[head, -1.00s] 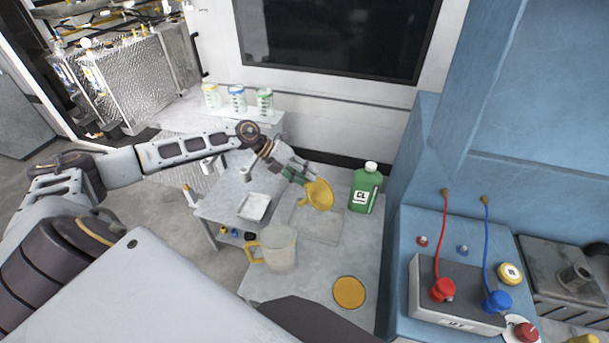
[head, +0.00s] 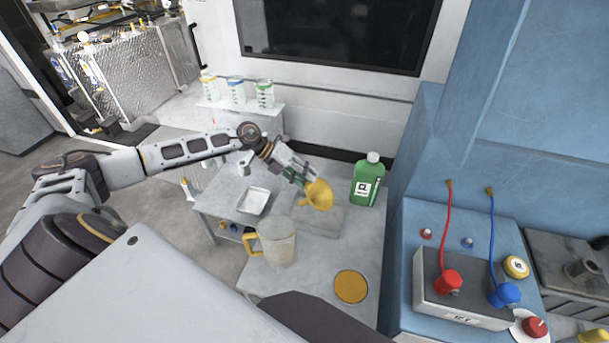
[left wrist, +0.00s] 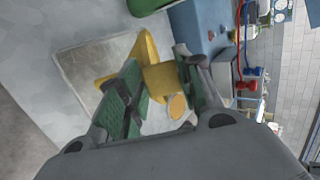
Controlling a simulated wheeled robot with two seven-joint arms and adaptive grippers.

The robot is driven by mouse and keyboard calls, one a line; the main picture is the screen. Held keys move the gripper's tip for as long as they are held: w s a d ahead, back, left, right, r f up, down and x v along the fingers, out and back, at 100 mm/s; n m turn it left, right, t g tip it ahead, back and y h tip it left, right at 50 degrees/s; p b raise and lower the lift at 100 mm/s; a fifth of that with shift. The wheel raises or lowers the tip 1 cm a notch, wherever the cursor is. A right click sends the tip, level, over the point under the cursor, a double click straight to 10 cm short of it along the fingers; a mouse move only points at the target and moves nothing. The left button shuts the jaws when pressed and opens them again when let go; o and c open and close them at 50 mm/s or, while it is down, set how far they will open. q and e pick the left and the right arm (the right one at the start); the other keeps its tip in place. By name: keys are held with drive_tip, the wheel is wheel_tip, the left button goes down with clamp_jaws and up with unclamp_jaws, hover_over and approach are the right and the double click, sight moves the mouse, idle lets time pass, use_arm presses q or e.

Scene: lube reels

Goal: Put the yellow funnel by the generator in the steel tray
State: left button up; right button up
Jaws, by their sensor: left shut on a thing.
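The yellow funnel (head: 318,195) is in my left gripper (head: 303,178), over the flat square grey steel tray (head: 325,226) on the bench. In the left wrist view the fingers of my left gripper (left wrist: 160,72) are shut on the funnel (left wrist: 160,85), and the tray (left wrist: 85,62) shows behind it. The funnel covers part of the tray. I cannot tell whether the funnel touches the tray. My right gripper is not in view.
A green bottle (head: 367,182) stands close to the right of the funnel. A clear jug (head: 276,243) with a yellow handle and a yellow disc (head: 351,287) are nearer. A small white tray (head: 254,201) lies left. The blue cabinet (head: 455,215) bounds the right side.

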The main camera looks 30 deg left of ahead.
use_arm(q)
drive_tip(key=shift+f+b, duration=0.65)
drive_tip(key=shift+f, duration=1.1)
